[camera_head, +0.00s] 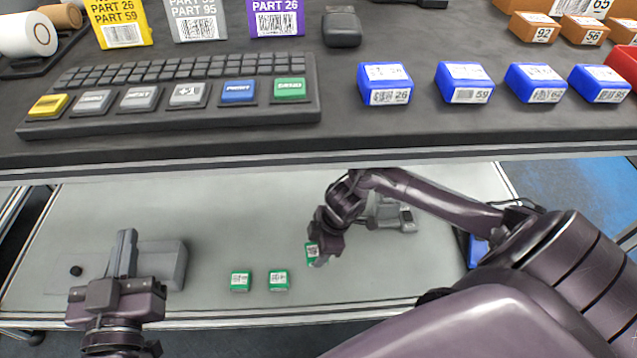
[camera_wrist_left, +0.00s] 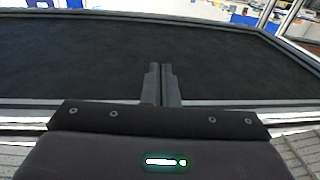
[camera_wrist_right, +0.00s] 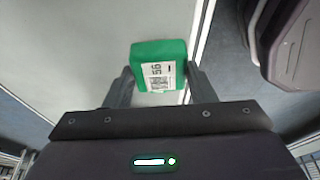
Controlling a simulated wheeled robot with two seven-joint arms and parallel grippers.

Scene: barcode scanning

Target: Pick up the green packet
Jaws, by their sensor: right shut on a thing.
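The green packet (camera_wrist_right: 160,58) with a white barcode label is between the fingers of my right gripper (camera_wrist_right: 160,85) in the right wrist view. My right gripper is shut on it. In the head view the packet (camera_head: 312,252) shows at the tip of my right gripper (camera_head: 318,250), over the lower shelf; I cannot tell whether it is clear of the surface. Two other green packets, one on the left (camera_head: 241,281) and one on the right (camera_head: 279,280), sit on the lower shelf. My left gripper (camera_wrist_left: 162,85) is shut and empty, at the lower left of the head view.
The lower shelf (camera_head: 215,215) is mostly bare, with a grey device (camera_head: 165,262) at left and another (camera_head: 395,215) behind my right arm. The upper counter (camera_head: 340,130) overhangs it, carrying a keyboard (camera_head: 175,95) and several blue packets (camera_head: 385,84).

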